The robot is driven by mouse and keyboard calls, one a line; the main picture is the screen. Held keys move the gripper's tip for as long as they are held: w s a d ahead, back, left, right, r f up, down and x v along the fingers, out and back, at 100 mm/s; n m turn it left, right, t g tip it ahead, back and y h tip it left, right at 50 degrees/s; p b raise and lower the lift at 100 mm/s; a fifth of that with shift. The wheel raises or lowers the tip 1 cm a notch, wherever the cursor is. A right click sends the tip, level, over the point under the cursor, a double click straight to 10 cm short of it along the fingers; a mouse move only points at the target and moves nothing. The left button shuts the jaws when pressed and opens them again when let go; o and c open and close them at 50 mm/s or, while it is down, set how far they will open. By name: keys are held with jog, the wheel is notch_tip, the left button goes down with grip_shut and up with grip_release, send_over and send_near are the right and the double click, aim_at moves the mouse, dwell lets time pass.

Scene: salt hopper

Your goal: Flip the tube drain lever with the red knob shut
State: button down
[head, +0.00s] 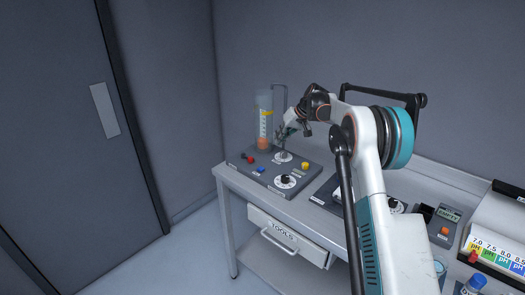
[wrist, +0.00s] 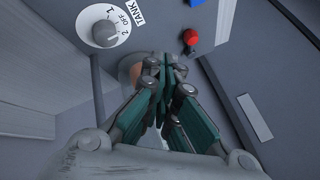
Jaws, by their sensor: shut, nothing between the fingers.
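The red knob (head: 250,159) of the drain lever sits at the left of the grey panel (head: 316,171), near the foot of a clear upright tube (head: 264,105) with orange content low inside. In the wrist view the red knob (wrist: 191,37) shows beyond my fingertips, a little to the right, with a dark stem below it. My gripper (head: 284,131) is just right of the tube above the panel. In the wrist view my gripper (wrist: 166,70) is shut and empty, apart from the knob. It partly hides an orange round surface, probably the tube.
A TANK dial (wrist: 105,33) is left of my fingers. The panel also has a blue button (head: 261,169), a yellow button (head: 305,166) and a lower dial (head: 285,181). A thin bent pipe (head: 286,95) rises behind the tube. A TOOLS drawer (head: 290,237) is below.

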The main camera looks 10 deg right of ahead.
aim_at(249, 161)
jog(key=b+x, duration=0.2)
jog(key=x, duration=0.8)
jog(key=shift+s+b, duration=0.1)
jog(key=shift+b, duration=0.2)
jog(key=shift+a+f+b, duration=0.2)
jog(key=shift+a+b, duration=0.1)
jog(key=shift+a, duration=0.65)
jog(key=shift+a+f+b, duration=0.15)
jog(key=shift+a+b, duration=0.1)
jog(key=shift+a, duration=0.7)
